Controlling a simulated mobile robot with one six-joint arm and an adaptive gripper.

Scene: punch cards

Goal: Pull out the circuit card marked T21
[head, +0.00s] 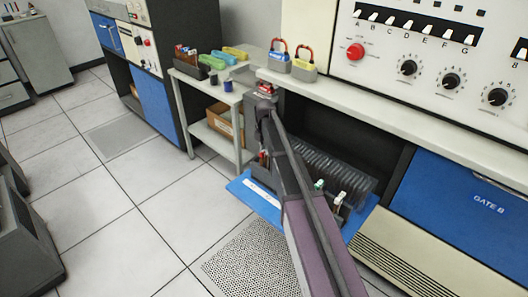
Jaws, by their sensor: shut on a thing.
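In the head view, a rack of circuit cards (335,168) sits in the low, shadowed bay under the console ledge, a row of dark, thin edges. A white-ended card (340,198) and a green-and-white end (319,185) stand out at its near side. My arm crosses in front of the rack and bends down at its far end. My gripper (264,154) is low at the rack's left end, shut on what looks like a card with a small red and pale end. The fingers are mostly hidden. No T21 mark is readable.
A blue panel (249,192) juts out below the rack. A grey side table (217,93) holds trays and small items, with a cardboard box (222,124) on its shelf. Padlocks (303,68) stand on the ledge. The tiled floor (115,212) at left is clear.

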